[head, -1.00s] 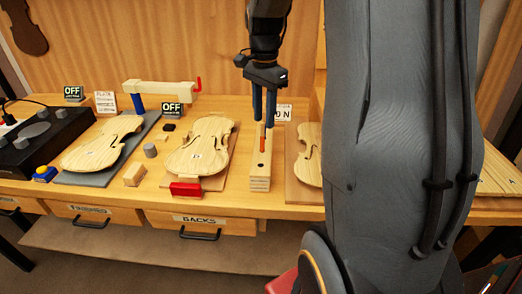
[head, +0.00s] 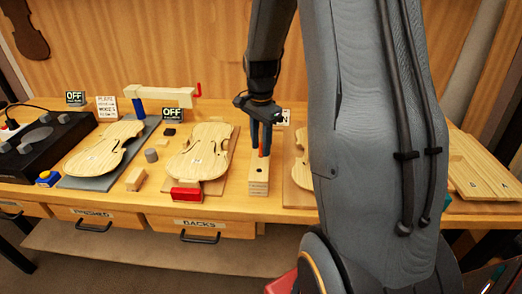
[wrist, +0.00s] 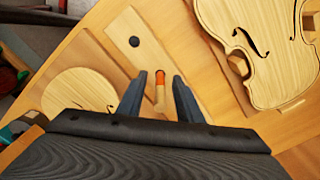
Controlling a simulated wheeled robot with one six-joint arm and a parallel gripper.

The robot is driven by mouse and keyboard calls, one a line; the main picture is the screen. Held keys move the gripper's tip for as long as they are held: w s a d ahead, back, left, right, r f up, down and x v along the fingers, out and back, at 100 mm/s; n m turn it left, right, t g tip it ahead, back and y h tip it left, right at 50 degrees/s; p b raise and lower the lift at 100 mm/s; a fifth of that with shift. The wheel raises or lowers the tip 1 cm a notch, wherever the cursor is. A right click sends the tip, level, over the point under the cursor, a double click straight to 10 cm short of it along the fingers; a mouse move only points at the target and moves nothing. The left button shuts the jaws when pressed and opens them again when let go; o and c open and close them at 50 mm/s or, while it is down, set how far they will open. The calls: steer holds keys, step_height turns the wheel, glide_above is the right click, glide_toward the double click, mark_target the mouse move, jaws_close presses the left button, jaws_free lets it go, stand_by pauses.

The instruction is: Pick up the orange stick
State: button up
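The orange stick (wrist: 160,77) shows in the wrist view, with an orange end and a pale wooden length below it. It stands at a pale wooden block (head: 258,178), which has a dark hole in its front part. My gripper (wrist: 160,80) is open, with one dark finger on each side of the stick and a visible gap to both. In the head view my gripper (head: 261,150) is pointing down over the back of the block, and its fingers hide most of the stick.
A violin plate (head: 200,153) lies on a board left of the block, with a red block (head: 186,195) in front. Another plate (head: 301,170) lies close on the right, partly behind my arm. A wooden clamp (head: 160,97) stands at the back.

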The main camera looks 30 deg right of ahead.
mark_target(261, 129)
jaws_close()
steer(key=shift+r, duration=0.15)
step_height(261, 129, up, 10)
steer(key=shift+f+b, duration=0.15)
steer(key=shift+b, duration=0.85)
step_height(261, 129, up, 7)
steer(key=p, duration=0.6)
